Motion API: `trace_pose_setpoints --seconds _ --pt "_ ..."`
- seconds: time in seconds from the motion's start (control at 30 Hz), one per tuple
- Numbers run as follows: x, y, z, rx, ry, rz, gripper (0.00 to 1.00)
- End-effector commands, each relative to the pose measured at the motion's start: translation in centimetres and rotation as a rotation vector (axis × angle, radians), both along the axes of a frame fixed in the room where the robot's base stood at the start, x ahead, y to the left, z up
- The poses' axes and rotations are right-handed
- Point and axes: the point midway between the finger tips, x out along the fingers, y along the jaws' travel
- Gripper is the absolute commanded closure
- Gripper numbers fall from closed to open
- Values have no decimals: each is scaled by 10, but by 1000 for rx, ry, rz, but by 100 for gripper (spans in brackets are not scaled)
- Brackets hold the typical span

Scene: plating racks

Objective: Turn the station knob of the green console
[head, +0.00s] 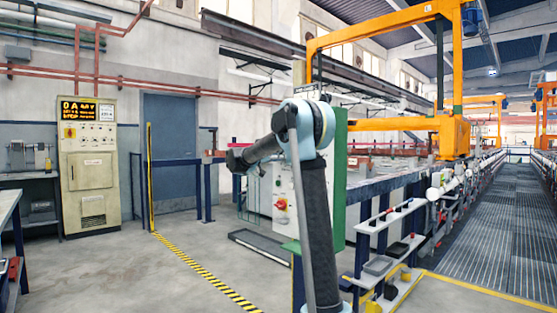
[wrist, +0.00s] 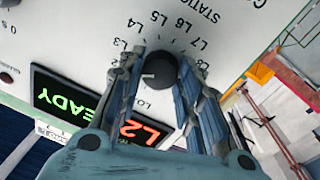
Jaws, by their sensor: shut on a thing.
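The console (head: 339,185) stands at mid-picture in the head view, with a green side and a pale front partly covered by my arm. In the wrist view its pale panel (wrist: 75,30) appears turned over, with the word STATION and several L labels around the round black station knob (wrist: 160,68). My gripper (wrist: 160,78) has one finger on each side of the knob and is shut on it. A display (wrist: 142,130) beside the knob shows L2 in red; another display (wrist: 65,97) shows READY in green. The knob's pointer is not clear.
A red switch (head: 281,204) sits low on the console's front. A beige cabinet (head: 90,165) with an orange display stands at the left. A white shelf unit (head: 385,262) stands close at the right. The floor left of the yellow-black line (head: 205,272) is clear.

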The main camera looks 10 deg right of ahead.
Motion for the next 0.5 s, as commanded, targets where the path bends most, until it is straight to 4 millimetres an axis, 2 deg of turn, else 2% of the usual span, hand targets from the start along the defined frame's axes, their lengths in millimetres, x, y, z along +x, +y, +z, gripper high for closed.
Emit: trace_pose_setpoints --seconds 0.5 --pt "2 2 -1 -289 397 7 91"
